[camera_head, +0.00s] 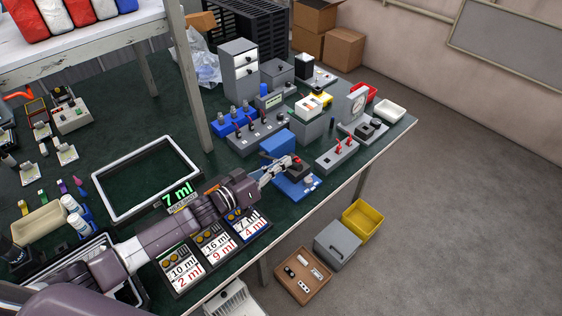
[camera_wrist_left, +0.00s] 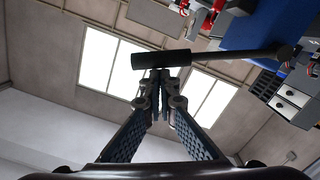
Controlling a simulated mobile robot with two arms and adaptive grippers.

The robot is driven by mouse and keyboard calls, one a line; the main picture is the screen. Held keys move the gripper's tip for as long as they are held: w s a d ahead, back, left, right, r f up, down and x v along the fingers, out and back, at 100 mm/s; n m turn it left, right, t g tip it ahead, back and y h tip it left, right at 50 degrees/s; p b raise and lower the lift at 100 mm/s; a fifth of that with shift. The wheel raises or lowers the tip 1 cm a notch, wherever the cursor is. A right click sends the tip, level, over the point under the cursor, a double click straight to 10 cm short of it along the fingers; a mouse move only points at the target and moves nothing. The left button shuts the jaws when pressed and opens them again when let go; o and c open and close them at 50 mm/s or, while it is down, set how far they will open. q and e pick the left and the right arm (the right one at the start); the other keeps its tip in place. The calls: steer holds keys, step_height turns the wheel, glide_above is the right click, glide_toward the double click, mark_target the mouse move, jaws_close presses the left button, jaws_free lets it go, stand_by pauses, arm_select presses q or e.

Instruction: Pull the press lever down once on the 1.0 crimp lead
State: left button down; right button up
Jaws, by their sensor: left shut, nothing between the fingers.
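A blue press (camera_head: 302,187) stands near the front edge of the green bench in the head view. I cannot make out the 1.0 crimp lead. My right gripper is not in view.
A grey box with red levers (camera_head: 338,152) stands right of the press. A blue block (camera_head: 278,144) and a switch panel (camera_head: 256,132) stand behind it. Number panels (camera_head: 214,245) lie beside my arm. A yellow bin (camera_head: 362,220) is beyond the bench edge.

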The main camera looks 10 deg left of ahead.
arm_select(q)
step_height(320, 180, down, 9)
steer(key=s+d+m+b, duration=0.1)
steer(key=d+m+b, duration=0.1)
steer(key=m+b, duration=0.2)
steer(key=shift+s+d+f+m+y+b, duration=0.15)
steer(key=shift+s+d+m+y+b, duration=0.2)
steer(key=shift+b, duration=0.75)
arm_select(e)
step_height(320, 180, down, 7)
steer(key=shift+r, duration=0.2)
arm_select(q)
steer(key=shift+a, duration=0.1)
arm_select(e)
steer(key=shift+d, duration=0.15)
arm_select(q)
steer(key=s+a+r+p, duration=0.1)
steer(key=s+a+r, duration=0.4)
steer(key=s, duration=0.4)
steer(key=shift+s+a, duration=0.15)
steer(key=shift+a, duration=0.15)
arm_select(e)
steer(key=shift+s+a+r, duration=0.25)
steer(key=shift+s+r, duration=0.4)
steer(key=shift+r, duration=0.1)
arm_select(q)
steer(key=shift+f, duration=0.1)
